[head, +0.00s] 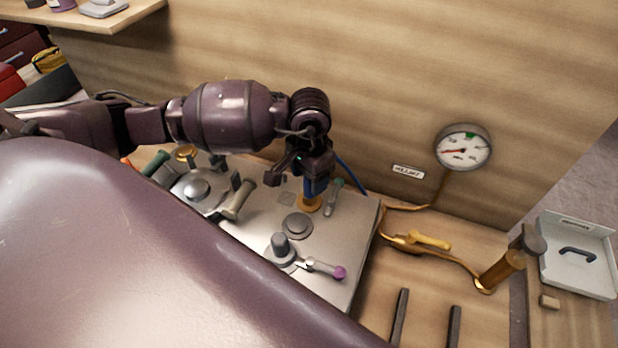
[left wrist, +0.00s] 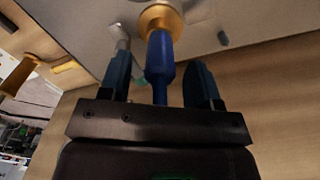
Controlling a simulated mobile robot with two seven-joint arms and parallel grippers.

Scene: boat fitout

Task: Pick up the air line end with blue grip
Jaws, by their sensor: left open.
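The air line end with blue grip (left wrist: 160,65) stands at a brass fitting (left wrist: 160,20) in the left wrist view. In the head view its blue part (head: 318,187) shows just under my left gripper, above the brass fitting (head: 310,203). My left gripper (head: 303,183) is open and points down at it. In the left wrist view its two fingers stand on either side of the blue grip, with a visible gap on both sides. A blue hose (head: 350,176) runs behind the gripper to the right. My right gripper is not in view.
The metal plate (head: 345,255) carries a purple-tipped lever (head: 325,268), a green-tipped lever (head: 334,197) and round fittings close by. A gauge (head: 463,147) is on the back wall. A yellow-handled valve (head: 428,240) and a grey tray (head: 575,275) are to the right.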

